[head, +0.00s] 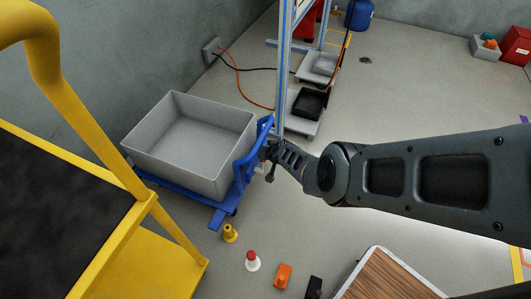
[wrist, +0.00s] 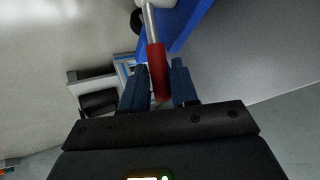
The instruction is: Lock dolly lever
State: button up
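The blue dolly (head: 218,217) stands on the floor at the left middle of the head view, carrying a grey bin. Its upright blue frame (head: 243,168) is beside my gripper (head: 268,155), whose fingers are small and partly hidden there. In the wrist view, a lever with a red grip (wrist: 157,70) and a metal rod (wrist: 149,22) reaches down from a blue dolly part (wrist: 185,25). The red grip lies between the two fingers of my gripper (wrist: 160,88). The fingers are apart, with narrow gaps seeming to show beside the grip.
The grey bin (head: 190,102) fills the dolly's top. A yellow-railed platform (head: 100,225) stands close at left. Yellow (head: 230,234), white-and-red (head: 252,262) and orange (head: 283,276) items sit on the floor in front. A metal-framed rack (head: 284,75) rises behind. The right floor is mostly clear.

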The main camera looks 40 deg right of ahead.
jog(key=o, duration=0.4)
jog(key=shift+c, duration=0.2)
jog(key=shift+r, duration=0.1)
jog(key=p+v, duration=0.7)
jog(key=p, duration=0.1)
jog(key=shift+s+r, duration=0.15)
jog(key=shift+s, duration=0.1)
